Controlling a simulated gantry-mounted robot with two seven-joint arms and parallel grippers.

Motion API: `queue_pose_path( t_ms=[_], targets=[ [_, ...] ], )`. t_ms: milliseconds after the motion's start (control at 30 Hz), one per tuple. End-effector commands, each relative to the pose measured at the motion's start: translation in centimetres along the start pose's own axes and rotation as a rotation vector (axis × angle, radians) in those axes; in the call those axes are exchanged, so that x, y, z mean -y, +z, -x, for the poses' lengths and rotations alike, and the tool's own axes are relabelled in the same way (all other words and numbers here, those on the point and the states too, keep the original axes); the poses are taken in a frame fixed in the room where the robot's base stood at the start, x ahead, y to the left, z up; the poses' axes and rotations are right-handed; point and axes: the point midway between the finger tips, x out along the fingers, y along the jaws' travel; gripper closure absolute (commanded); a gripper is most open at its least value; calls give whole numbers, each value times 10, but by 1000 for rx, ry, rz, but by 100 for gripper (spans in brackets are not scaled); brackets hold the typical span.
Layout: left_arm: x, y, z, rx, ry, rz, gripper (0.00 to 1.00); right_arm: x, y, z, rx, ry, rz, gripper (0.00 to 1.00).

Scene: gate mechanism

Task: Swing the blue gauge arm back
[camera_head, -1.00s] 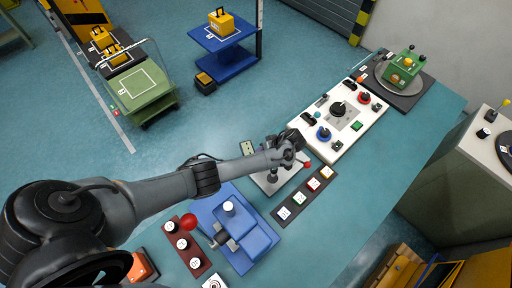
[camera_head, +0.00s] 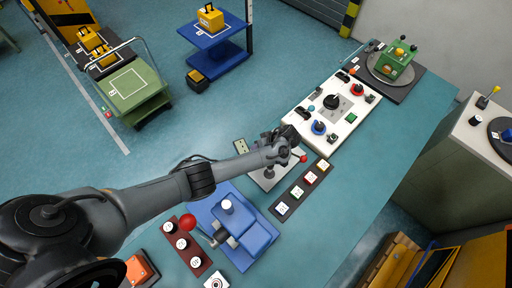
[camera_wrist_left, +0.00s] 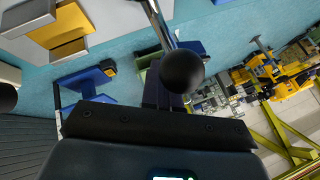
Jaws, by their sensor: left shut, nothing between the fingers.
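No part is clearly recognisable as the blue gauge arm. The blue fixture (camera_head: 257,238) on the bench has a white-topped post and a grey clamp, with a red ball (camera_head: 187,222) at its left. My left gripper (camera_head: 287,137) is shut and empty. It is above a grey plate (camera_head: 266,181) with a dark upright post and a red-tipped lever (camera_head: 303,159), beside the white control panel. In the left wrist view a black ball (camera_wrist_left: 182,72) on a shiny rod is close to the camera, in front of the dark gripper body. My right gripper is not in view.
The white panel (camera_head: 352,87) carries blue, black and red knobs. A strip of square buttons (camera_head: 303,188) lies in front of the plate. A green box (camera_head: 393,65) stands on a turntable at the far end.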

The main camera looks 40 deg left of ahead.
Motion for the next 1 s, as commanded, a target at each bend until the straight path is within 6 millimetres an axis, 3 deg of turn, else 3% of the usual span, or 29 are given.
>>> queue_pose_path(
  t_ms=[533,733,1000],
  targets=[
    [-1,0,85,-1,4,0,100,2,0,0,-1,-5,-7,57],
    [0,0,99,-1,2,-1,100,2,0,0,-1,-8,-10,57],
    [0,0,102,-1,2,-1,100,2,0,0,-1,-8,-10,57]
  ],
)
